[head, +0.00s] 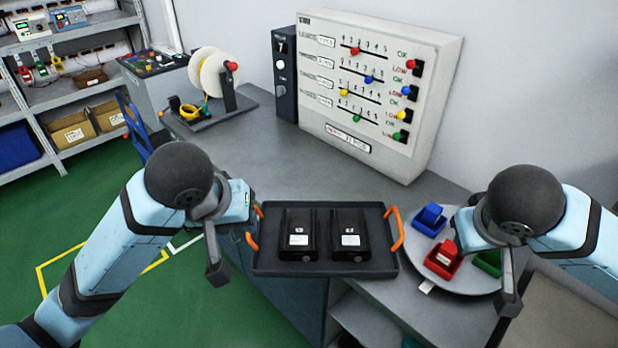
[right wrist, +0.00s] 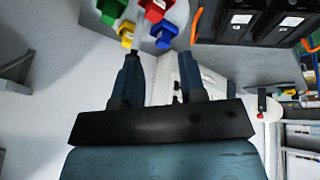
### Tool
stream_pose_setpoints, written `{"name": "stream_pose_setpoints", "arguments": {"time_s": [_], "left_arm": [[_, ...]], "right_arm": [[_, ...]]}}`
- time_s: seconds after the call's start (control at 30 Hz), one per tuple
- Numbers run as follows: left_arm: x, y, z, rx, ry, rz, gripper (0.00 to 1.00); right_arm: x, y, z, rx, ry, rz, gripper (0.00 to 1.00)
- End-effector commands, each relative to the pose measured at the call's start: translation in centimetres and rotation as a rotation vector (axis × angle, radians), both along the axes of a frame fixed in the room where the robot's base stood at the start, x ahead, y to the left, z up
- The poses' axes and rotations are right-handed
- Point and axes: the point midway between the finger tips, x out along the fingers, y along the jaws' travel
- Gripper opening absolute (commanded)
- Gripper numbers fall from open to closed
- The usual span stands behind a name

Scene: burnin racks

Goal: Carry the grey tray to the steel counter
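The dark grey tray (head: 325,270) with orange handles shows level at the front edge of the steel counter (head: 240,150). I cannot tell whether it rests fully on the counter. Two black devices (head: 299,236) (head: 350,236) with white labels stand side by side in it. My left gripper (head: 216,262) hangs just left of the tray's left orange handle (head: 252,228), apparently apart from it; its opening is hidden. My right gripper (head: 508,298) is right of the tray, over the round turntable's front edge, away from the right handle (head: 395,228). In the right wrist view its fingers (right wrist: 160,70) are apart and empty.
A round grey turntable (head: 455,281) with red, blue and green bins stands right of the tray. A white slider panel (head: 375,90), a dark box (head: 284,75) and a reel stand (head: 212,85) are at the back. Shelves (head: 75,95) stand far left. Mid-counter is clear.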

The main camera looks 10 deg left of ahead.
Motion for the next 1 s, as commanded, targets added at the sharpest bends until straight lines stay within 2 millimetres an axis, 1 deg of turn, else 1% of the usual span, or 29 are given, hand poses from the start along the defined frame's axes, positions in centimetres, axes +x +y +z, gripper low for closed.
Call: {"name": "stream_pose_setpoints", "arguments": {"time_s": [0.17,0.47,0.8,1.0], "left_arm": [[0.0,0.0,0.0,0.0,0.0,0.0,0.38],[0.0,0.0,0.0,0.0,0.0,0.0,0.38],[0.0,0.0,0.0,0.0,0.0,0.0,0.38],[0.0,0.0,0.0,0.0,0.0,0.0,0.38]], "right_arm": [[-0.3,0.2,1.0,0.0,-0.006,0.003,0.38],[-1.7,0.8,4.4,-0.002,-0.007,0.002,0.38],[-3.6,1.6,8.6,0.0,-0.007,0.001,0.38],[-4.4,1.9,10.3,0.0,-0.005,0.002,0.38]]}}
